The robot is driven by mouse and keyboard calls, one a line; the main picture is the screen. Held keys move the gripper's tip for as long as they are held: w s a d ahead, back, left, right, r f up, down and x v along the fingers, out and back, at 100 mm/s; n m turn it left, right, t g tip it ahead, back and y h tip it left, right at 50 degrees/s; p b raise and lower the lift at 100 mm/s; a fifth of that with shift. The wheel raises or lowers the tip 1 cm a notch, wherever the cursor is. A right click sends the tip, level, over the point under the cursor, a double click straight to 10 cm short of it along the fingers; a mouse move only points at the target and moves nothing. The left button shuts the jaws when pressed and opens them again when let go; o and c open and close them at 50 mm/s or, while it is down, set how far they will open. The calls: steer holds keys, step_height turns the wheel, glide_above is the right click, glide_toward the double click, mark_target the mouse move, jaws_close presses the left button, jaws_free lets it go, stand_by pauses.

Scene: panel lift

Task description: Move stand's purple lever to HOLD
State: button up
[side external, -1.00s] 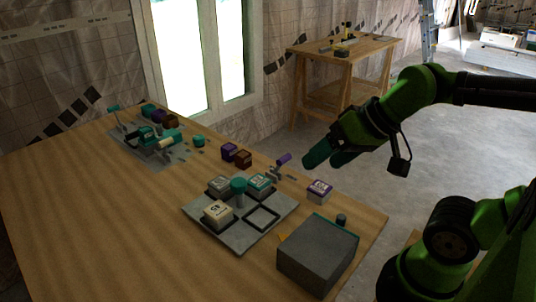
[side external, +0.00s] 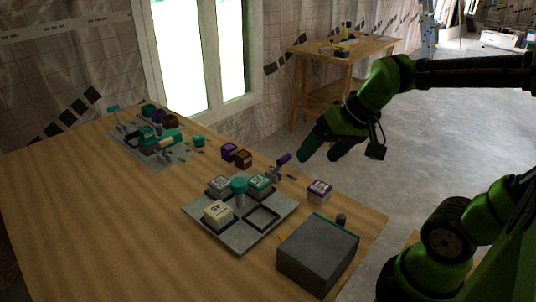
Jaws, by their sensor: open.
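The purple lever (side external: 283,159) stands on a small grey stand (side external: 275,172) near the table's far right edge. The lever leans up toward the right. The HOLD marking is too small to read. My gripper (side external: 318,152) is a little right of the lever and apparently above it, its teal fingers pointing down and left. It is open and holds nothing visible. The gap between the fingers is hard to see from here.
A grey tray (side external: 239,250) with several labelled blocks and a teal knob sits in front of the stand. A purple-and-white block (side external: 319,191) and a grey box (side external: 318,254) stand to the right. Purple and brown blocks (side external: 236,155) are left of the lever.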

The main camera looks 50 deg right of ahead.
mark_target(284, 156)
steer(key=w+d+f+n+g+h, duration=0.1)
steer(key=w+d+n, duration=0.2)
steer(key=w+d, duration=0.3)
steer(key=w+d+f+n+g, duration=0.1)
steer(key=w+d+f+n, duration=0.1)
steer(key=w+d, duration=0.4)
steer(key=shift+t, duration=0.3)
steer(key=x, duration=1.6)
steer(key=shift+w+a+r, duration=0.1)
steer(key=shift+w+a, duration=0.2)
steer(key=shift+a, duration=0.1)
steer(key=c, duration=1.4)
